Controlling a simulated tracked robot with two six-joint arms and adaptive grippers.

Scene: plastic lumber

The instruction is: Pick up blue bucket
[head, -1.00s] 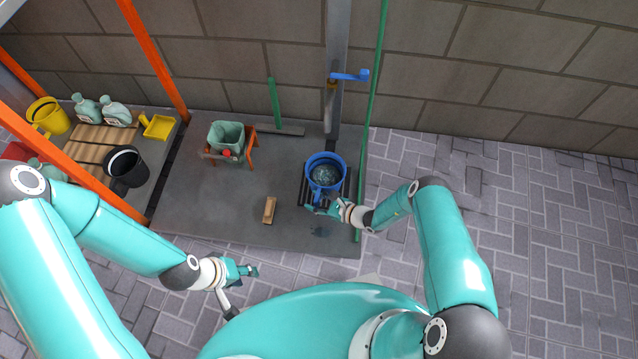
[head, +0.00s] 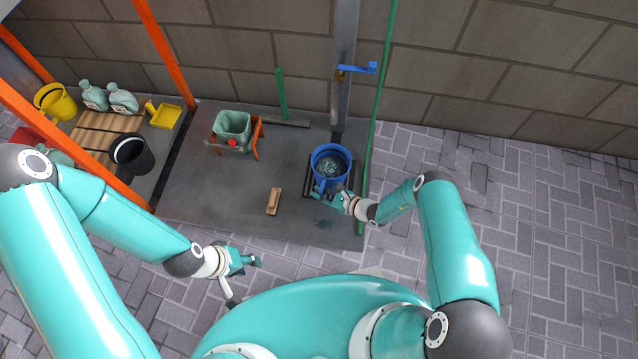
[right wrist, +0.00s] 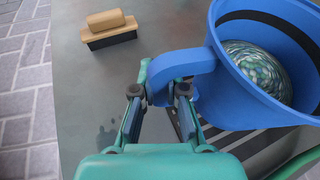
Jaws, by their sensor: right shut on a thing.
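The blue bucket (head: 330,153) is upright over a dark grate on the grey slab in the head view. A patterned, rounded greenish content shows inside it. In the right wrist view the bucket (right wrist: 215,100) fills the upper right, with its blue side handle (right wrist: 180,67) reaching left. My right gripper (right wrist: 160,92) is shut on that handle; in the head view this gripper (head: 335,200) is at the bucket's near side. I cannot tell whether the bucket's base touches the grate. My left gripper (head: 250,262) is empty, off the slab's near edge; its finger opening is unclear.
A wooden brush (head: 274,201) lies left of the bucket. A blue tap (head: 357,69) and a green pole (head: 378,110) stand behind and right. Paving at right is clear.

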